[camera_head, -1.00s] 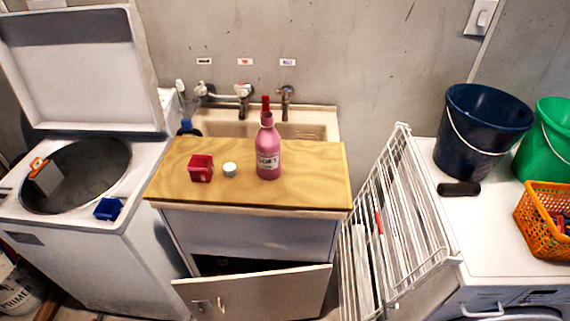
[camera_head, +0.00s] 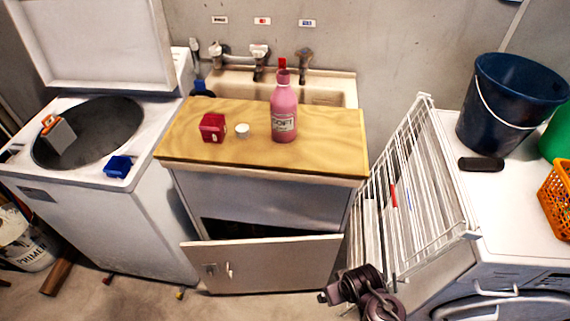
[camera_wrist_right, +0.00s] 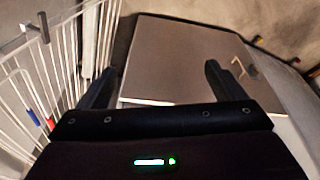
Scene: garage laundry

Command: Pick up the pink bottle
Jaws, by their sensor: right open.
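The pink bottle (camera_head: 284,112) stands upright on the wooden board (camera_head: 190,152) over the sink, near its right side. It has a white label reading SOFT, and a red thing shows at its top. My right gripper (camera_wrist_right: 158,85) is open and empty in the right wrist view, facing the open cabinet door (camera_wrist_right: 180,60). Part of my right arm (camera_head: 362,290) shows at the bottom of the head view, below and right of the bottle and well apart from it. My left gripper is not in view.
A red box (camera_head: 213,127) and a white cap-like piece (camera_head: 242,131) stand left of the bottle. A white drying rack (camera_head: 420,180) stands right of the cabinet. Taps (camera_head: 259,60) are behind. The cabinet door (camera_head: 265,265) hangs open below the board. A dark blue bucket (camera_head: 510,105) stands at right.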

